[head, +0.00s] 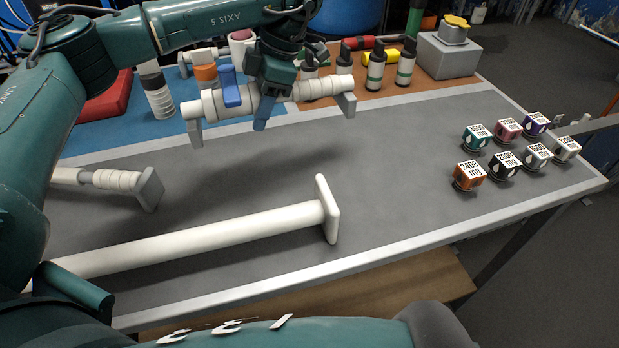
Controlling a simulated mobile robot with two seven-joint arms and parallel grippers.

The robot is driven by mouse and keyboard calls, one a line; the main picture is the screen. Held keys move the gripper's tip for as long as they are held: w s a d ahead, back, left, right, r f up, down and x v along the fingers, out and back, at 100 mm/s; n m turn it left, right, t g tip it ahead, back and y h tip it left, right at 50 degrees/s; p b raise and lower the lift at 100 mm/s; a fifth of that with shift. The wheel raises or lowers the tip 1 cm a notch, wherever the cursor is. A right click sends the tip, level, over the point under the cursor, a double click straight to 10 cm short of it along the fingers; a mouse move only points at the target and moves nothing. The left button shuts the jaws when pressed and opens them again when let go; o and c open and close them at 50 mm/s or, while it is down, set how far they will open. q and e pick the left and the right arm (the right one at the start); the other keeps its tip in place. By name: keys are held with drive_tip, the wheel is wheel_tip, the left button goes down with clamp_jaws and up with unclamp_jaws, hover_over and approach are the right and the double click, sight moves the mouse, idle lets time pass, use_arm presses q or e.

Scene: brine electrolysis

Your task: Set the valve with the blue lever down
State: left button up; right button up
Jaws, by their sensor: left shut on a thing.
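The valve with the blue lever is a white pipe piece (205,106) with bent-down ends, in the upper middle of the head view. Its blue lever (230,86) stands up left of my gripper. My left gripper (265,100) comes down from above and is shut on the valve near its middle. The valve is roughly level and seems to hang above the grey mat (400,170), apart from the shadow under it. The gripper hides the middle of the valve. My right gripper does not show.
A long white pipe with an end plate (328,210) lies in front, and a shorter white pipe (120,180) at left. Several labelled cubes (468,176) stand at right. Bottles (375,72) and a grey box (448,58) stand behind. The mat's middle right is clear.

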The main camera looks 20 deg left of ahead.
use_arm(q)
hover_over(260, 164)
drive_tip(key=w+d, duration=0.1)
wheel_tip(260, 164, down, 6)
drive_tip(key=shift+r, duration=0.25)
drive_tip(key=shift+f, duration=2.25)
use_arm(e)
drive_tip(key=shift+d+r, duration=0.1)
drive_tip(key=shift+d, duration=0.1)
use_arm(q)
drive_tip(key=shift+f, duration=0.1)
drive_tip(key=o, duration=1.2)
